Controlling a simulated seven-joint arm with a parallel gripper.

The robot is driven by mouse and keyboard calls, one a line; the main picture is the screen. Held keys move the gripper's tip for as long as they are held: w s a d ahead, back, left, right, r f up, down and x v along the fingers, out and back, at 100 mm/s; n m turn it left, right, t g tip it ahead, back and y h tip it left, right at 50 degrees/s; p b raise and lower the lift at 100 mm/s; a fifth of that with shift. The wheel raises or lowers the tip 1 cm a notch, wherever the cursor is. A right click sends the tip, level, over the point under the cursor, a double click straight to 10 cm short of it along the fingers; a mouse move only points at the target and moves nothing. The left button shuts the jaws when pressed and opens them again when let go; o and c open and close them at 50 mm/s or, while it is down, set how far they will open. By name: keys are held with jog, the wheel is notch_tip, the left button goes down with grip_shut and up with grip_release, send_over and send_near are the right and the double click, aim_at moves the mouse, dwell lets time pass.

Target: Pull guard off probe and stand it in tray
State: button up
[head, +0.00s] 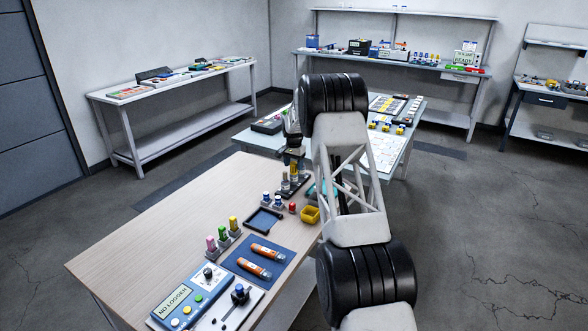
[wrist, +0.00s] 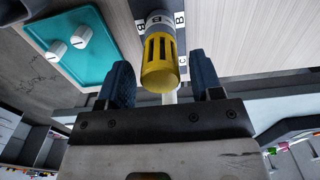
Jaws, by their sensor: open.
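A yellow slotted guard (wrist: 159,65) sits on a pale grey probe marked B (wrist: 155,22) in the wrist view. In the head view the guard (head: 294,172) stands in a dark rack at the table's far end. My gripper (wrist: 164,82) is open, with one blue finger on each side of the guard and gaps visible. In the head view my gripper (head: 295,148) is just above the guard. A dark blue square tray (head: 250,229) lies empty nearer on the table. A teal tray (wrist: 75,65) holds two white caps (wrist: 67,43).
A yellow bin (head: 310,214) and a red-topped item (head: 292,207) stand near the rack. Several coloured bottles (head: 222,234) and a blue mat (head: 243,277) with two orange tubes are nearer. The table's left side (head: 150,243) is bare.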

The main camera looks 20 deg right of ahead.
jog(key=shift+f, duration=0.3)
dwell(0.4)
jog(key=c, duration=0.6)
